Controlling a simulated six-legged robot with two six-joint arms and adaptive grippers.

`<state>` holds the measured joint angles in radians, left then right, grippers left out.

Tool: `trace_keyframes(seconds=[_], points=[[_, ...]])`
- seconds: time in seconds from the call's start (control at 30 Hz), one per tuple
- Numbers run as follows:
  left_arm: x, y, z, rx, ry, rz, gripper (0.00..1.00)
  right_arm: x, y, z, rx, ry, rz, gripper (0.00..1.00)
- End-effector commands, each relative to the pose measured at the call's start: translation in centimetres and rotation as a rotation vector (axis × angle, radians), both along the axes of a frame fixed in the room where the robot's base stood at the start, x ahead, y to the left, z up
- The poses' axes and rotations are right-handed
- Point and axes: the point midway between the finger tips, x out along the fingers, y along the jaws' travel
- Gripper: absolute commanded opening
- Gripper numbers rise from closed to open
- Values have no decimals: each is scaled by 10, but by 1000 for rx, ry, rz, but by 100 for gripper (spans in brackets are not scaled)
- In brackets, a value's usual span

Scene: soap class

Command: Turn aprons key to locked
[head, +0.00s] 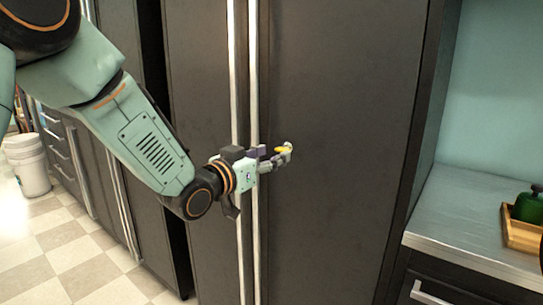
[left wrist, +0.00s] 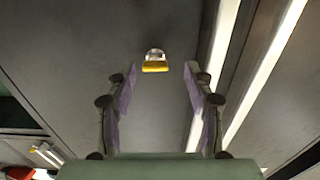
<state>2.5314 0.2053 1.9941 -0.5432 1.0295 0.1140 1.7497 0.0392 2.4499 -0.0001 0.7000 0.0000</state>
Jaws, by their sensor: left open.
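A yellow key (head: 281,150) sits in a silver lock on the dark cabinet door (head: 335,90), to the right of the long door handles. In the left wrist view the key (left wrist: 155,67) shows its broad head lying crosswise below the round silver lock (left wrist: 155,54). My left gripper (head: 279,157) is at the door, close to the key. In the left wrist view its two fingers (left wrist: 160,74) are spread, with the key between and beyond their tips. I cannot tell whether either finger touches it. No label for the aprons is readable. My right gripper is not in view.
Two long vertical metal handles (head: 254,230) run down the doors beside my left wrist. A counter (head: 450,215) at right carries a wooden tray (head: 518,238) with a green object (head: 528,206). A white bucket (head: 30,170) stands on the checkered floor at left.

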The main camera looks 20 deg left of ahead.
Motion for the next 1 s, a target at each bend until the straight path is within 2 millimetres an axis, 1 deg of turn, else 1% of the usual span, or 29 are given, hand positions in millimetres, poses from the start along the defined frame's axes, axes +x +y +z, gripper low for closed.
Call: trace_keyframes(seconds=[0.1,0.2,0.5,1.0], points=[[11,-4,0,2,-3,-2,53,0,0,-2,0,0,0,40],[15,-5,0,2,-1,-2,53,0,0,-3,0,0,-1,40],[16,-3,1,0,-1,0,52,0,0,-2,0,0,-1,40],[16,-3,1,0,-1,-1,10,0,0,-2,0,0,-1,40]])
